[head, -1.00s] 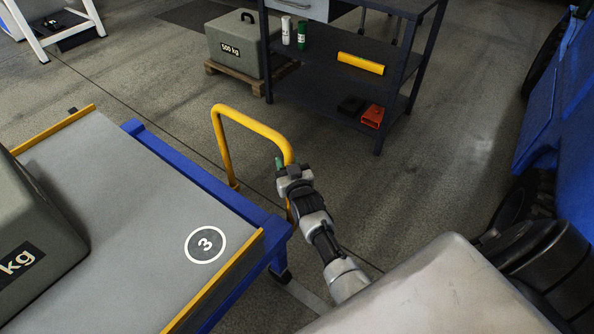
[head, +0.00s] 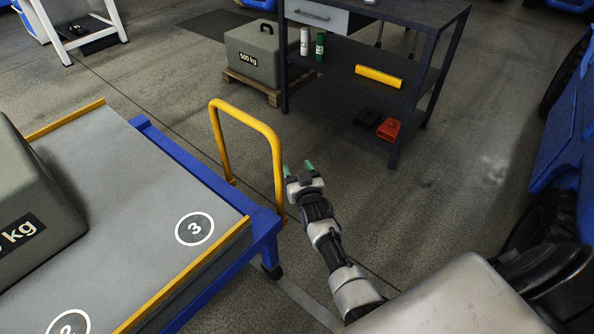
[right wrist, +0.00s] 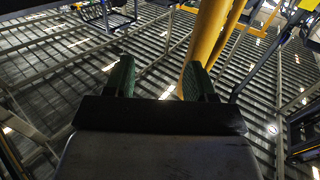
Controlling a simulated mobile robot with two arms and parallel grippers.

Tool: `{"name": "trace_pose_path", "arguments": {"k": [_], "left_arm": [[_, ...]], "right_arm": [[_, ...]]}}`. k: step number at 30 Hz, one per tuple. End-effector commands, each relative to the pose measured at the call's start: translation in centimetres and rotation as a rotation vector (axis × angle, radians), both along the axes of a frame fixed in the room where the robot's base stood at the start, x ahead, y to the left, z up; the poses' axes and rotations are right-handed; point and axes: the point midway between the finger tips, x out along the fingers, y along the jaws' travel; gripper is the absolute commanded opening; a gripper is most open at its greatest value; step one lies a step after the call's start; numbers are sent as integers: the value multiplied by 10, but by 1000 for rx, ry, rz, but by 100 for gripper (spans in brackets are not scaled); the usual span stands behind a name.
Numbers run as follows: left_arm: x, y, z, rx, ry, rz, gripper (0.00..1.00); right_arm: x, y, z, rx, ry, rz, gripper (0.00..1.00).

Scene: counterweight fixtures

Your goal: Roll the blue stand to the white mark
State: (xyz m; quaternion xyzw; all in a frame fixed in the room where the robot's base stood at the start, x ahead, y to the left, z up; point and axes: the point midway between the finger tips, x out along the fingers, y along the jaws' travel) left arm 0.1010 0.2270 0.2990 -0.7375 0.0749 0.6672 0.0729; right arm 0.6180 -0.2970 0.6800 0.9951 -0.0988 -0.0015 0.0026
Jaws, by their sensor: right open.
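The blue stand (head: 262,228) fills the left of the head view, with a grey top, yellow edge strips and a yellow push handle (head: 246,117) at its far right side. A large grey weight (head: 40,215) rests on its top. My right gripper (head: 298,169) is open and empty, just right of the handle's near post in the head view. In the right wrist view the open fingers (right wrist: 160,78) show, with the yellow handle tube (right wrist: 206,40) beyond the right finger; contact is unclear. A pale strip (head: 305,302) lies on the floor beside the stand. My left gripper is out of view.
A dark shelf trolley (head: 340,95) holds a yellow bar, a red item and small bottles. A 500 kg weight (head: 252,58) sits on a wooden pallet behind it. A blue vehicle (head: 560,130) stands at the right. The floor between trolley and vehicle is clear.

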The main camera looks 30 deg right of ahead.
Motion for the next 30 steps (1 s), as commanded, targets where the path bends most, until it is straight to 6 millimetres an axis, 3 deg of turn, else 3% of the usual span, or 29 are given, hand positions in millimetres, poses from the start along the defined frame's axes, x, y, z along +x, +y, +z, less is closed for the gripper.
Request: {"name": "trace_pose_path", "arguments": {"k": [11,15,24,30], "left_arm": [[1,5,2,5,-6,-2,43],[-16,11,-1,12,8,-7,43],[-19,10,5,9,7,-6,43],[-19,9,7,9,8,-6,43]], "right_arm": [[-9,2,0,0,1,1,55],[-32,7,1,1,2,0,55],[-89,17,0,1,2,0,55],[-106,20,1,1,-1,-1,55]]}}
